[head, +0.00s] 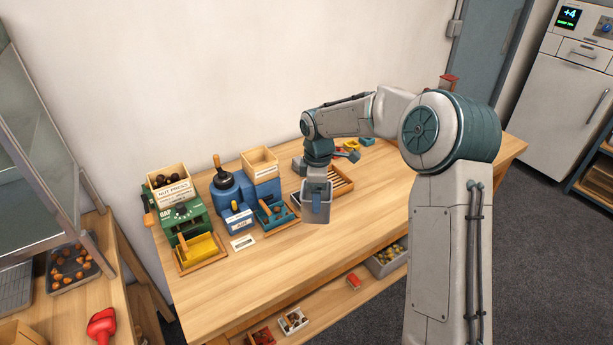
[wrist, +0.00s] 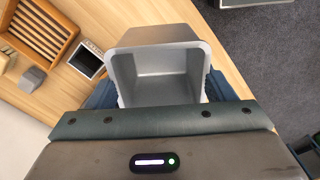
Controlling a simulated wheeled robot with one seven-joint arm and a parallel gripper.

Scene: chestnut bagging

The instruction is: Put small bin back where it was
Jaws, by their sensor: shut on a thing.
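The small bin (head: 317,203) is a grey open-topped box, held by my gripper (head: 316,190) above the wooden table near its front edge. In the wrist view the small bin (wrist: 162,75) appears empty, with its open top facing the camera. The blue fingers of my gripper (wrist: 160,92) show on both sides of the bin and are shut on it. The bin looks roughly upright in the head view. I cannot tell exactly how high it is above the table.
A slatted wooden rack (head: 340,180) lies behind the bin. A blue press (head: 232,190) and a green press (head: 180,215) stand to the left. The table's (head: 400,200) right part is mostly clear. A lower shelf holds a crate (head: 386,262) and small boxes.

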